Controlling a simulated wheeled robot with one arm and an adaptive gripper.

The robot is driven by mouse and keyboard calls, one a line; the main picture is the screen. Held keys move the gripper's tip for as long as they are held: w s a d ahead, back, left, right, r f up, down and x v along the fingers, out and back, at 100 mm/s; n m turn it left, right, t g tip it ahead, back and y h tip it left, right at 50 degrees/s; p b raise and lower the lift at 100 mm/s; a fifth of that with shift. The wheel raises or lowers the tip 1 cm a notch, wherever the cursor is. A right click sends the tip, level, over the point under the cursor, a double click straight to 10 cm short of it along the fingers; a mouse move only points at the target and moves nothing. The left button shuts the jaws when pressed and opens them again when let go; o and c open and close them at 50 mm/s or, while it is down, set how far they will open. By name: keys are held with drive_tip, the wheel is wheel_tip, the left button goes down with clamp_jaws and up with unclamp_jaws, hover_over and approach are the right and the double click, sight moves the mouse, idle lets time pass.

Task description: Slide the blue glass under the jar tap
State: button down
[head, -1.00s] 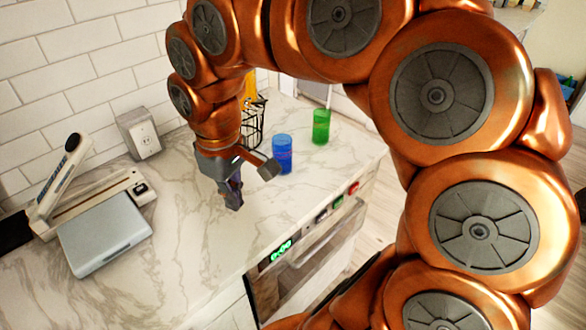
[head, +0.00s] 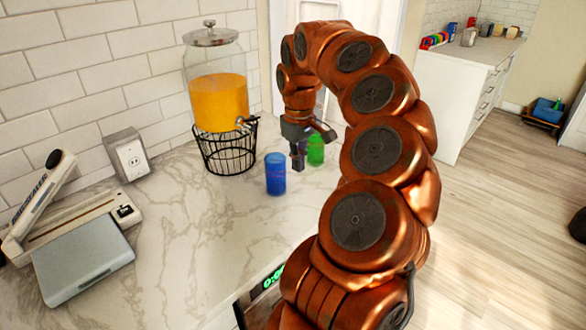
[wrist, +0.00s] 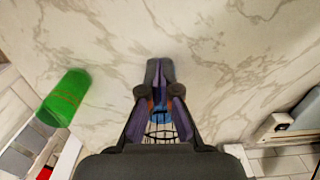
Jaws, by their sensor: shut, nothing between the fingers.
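The blue glass (head: 276,174) stands upright on the marble counter, in front of and right of the jar (head: 218,100). The jar holds orange liquid, and its tap (head: 243,121) points right toward the glass; the glass is not under it. My gripper (head: 298,164) is shut and empty, pointing down just right of the blue glass; I cannot tell whether they touch. In the wrist view the shut fingers (wrist: 160,75) lie over the counter, and a part of the blue glass (wrist: 160,114) shows between them. The rest of it is hidden.
A green glass (head: 316,151) stands behind my gripper, partly hidden by it; it shows at left in the wrist view (wrist: 65,97). The jar rests on a black wire stand (head: 226,152). A grey sealer machine (head: 83,262) and an outlet box (head: 128,155) are left. The middle counter is clear.

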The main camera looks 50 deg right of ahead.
sight(276, 175)
drive_tip(key=f, duration=0.3)
drive_tip(key=f+p, duration=0.1)
drive_tip(key=f, duration=0.2)
drive_tip(key=f+p, duration=0.1)
drive_tip(key=f, duration=0.1)
drive_tip(key=shift+w+a+f, duration=0.1)
drive_tip(key=shift+w+f, duration=0.25)
drive_tip(key=shift+f, duration=0.05)
drive_tip(key=shift+w+f+p, duration=0.1)
drive_tip(key=shift+w+p, duration=0.8)
drive_tip(key=shift+w, duration=0.8)
